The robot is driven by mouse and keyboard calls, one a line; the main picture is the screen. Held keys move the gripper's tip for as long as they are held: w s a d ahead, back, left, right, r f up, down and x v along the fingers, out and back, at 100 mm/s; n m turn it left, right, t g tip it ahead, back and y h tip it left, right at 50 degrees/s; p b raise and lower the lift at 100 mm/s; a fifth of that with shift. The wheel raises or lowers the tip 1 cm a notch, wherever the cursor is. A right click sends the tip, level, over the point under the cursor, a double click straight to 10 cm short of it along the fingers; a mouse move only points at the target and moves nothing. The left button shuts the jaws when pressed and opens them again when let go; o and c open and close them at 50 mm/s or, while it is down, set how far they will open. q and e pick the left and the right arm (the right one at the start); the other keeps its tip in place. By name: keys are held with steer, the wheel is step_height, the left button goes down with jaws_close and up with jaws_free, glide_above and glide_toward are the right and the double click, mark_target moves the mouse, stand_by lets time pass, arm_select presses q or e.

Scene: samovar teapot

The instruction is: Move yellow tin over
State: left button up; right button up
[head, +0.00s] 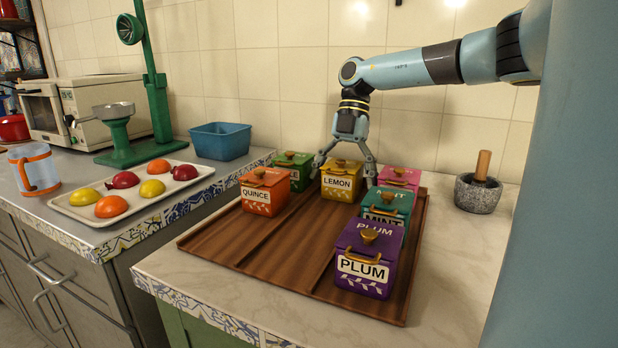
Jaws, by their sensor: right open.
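The yellow tin (341,183), labelled LEMON, stands on the brown wooden tray (215,240), between the orange QUINCE tin and the teal MINT tin. My right gripper (345,178) points down over the yellow tin from behind. Its fingers are spread open, one at each side of the tin; I cannot tell whether they touch it. The tin is upright on the tray. My left gripper is not in view.
An orange QUINCE tin (265,193), green tin (293,162), pink tin (399,176), teal MINT tin (387,205) and purple PLUM tin (366,262) share the tray. A mortar (476,194) stands at right. The tray's front left is clear.

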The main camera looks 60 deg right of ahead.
steer(key=v, duration=0.7)
steer(key=shift+w+d+r+b, duration=0.1)
steer(key=shift+d+r+b, duration=0.05)
steer(key=shift+r+b, duration=0.2)
steer(key=b+v, duration=0.4)
steer(key=shift+r, duration=0.1)
